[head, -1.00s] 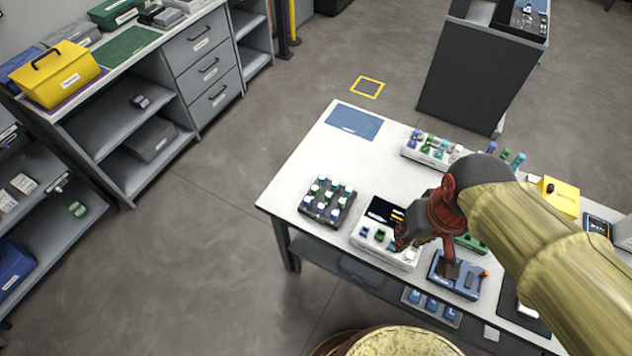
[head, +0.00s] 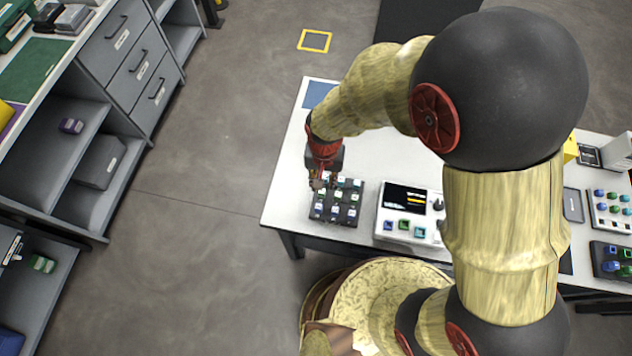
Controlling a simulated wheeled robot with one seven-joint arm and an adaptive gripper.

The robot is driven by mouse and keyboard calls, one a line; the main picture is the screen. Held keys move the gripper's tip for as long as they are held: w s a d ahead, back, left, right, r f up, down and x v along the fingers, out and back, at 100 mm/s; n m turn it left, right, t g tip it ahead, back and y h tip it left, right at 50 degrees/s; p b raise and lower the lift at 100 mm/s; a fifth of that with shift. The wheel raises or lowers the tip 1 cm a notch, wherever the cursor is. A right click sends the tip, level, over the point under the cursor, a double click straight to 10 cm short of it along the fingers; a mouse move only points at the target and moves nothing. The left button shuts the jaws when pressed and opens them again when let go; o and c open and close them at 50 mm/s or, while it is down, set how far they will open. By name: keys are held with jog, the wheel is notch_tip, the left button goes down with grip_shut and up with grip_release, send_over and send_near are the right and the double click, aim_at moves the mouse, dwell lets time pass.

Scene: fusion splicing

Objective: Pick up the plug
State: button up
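My gripper (head: 318,184) is over the back left part of a dark rack (head: 336,218) on the white table. The rack holds several small plugs with white, green and blue parts, such as a white-topped plug (head: 335,209) near its middle. The gripper points down at the rack's back row and partly hides it. The fingers are small and dark here, so I cannot tell whether they are open or shut, or whether they touch a plug.
A white device with a dark screen (head: 405,198) stands right of the rack. My arm hides much of the table's middle. Racks of coloured parts (head: 610,208) sit at the right. A blue mat (head: 318,94) lies at the back left corner. Grey shelving (head: 85,110) stands at the left.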

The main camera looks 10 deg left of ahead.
aim_at(322, 194)
jog(key=shift+m, duration=0.3)
jog(key=f+b, duration=0.1)
jog(key=f, duration=0.3)
jog(key=f+b, duration=0.1)
jog(key=f, duration=0.2)
jog(key=shift+w+a+f, duration=0.1)
jog(key=shift+a+f, duration=0.1)
jog(key=shift+f, duration=0.2)
jog(key=shift+c, duration=0.4)
grip_shut()
